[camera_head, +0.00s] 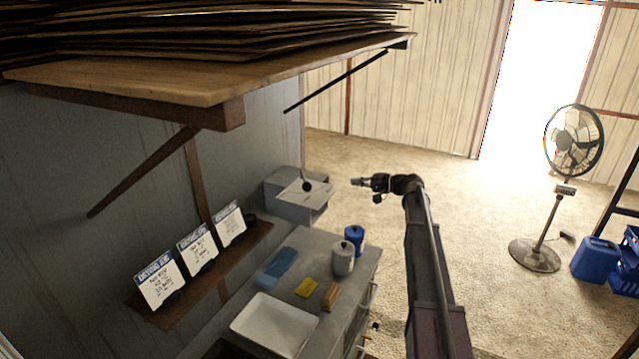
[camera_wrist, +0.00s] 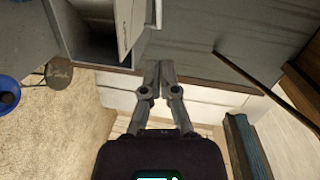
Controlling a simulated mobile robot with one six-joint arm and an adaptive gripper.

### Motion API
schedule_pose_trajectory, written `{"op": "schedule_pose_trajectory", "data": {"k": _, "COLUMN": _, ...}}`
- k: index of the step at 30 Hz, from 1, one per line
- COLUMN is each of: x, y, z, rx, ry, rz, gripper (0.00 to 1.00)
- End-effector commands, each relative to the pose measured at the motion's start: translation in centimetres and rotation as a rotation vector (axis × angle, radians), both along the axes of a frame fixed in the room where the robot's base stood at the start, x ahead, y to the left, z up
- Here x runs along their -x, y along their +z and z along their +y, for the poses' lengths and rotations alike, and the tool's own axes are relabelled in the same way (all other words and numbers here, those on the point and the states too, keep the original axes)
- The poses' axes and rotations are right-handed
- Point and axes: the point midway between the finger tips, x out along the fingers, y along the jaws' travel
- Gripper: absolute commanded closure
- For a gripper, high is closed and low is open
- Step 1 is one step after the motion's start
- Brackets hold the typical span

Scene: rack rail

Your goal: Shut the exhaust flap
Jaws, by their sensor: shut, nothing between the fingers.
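The grey exhaust box (camera_head: 284,208) stands against the wall at the far end of the counter. A pale flap (camera_head: 314,196) with a dark round knob (camera_head: 307,186) shows at its top front. In the wrist view the flap (camera_wrist: 131,24) stands out from the box (camera_wrist: 95,53), whose dark inside is visible, so it looks open. My gripper (camera_head: 354,182) is to the right of the box in the head view, apart from the flap. In the wrist view my gripper (camera_wrist: 159,65) has its fingertips together and empty, just below and right of the flap.
A grey canister (camera_head: 343,262), a blue canister (camera_head: 354,238), a white tray (camera_head: 274,324), a yellow sponge (camera_head: 306,288) and blue cloth (camera_head: 277,267) are on the counter. A loaded wooden shelf (camera_head: 200,78) overhangs the left. A fan (camera_head: 572,140) stands right; the floor between is clear.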

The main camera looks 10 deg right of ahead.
Motion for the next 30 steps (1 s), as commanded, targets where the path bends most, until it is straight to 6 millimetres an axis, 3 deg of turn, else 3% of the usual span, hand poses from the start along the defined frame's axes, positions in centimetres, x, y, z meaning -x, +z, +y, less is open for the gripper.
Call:
{"op": "schedule_pose_trajectory", "data": {"k": 14, "x": -1.0, "y": -0.3, "z": 1.5, "rx": -0.001, "ry": 0.0, "rz": 0.0, "gripper": 1.0}}
{"op": "schedule_pose_trajectory", "data": {"k": 30, "x": -5.0, "y": -1.4, "z": 8.0, "rx": -0.001, "ry": -0.001, "rz": 0.0, "gripper": 1.0}}
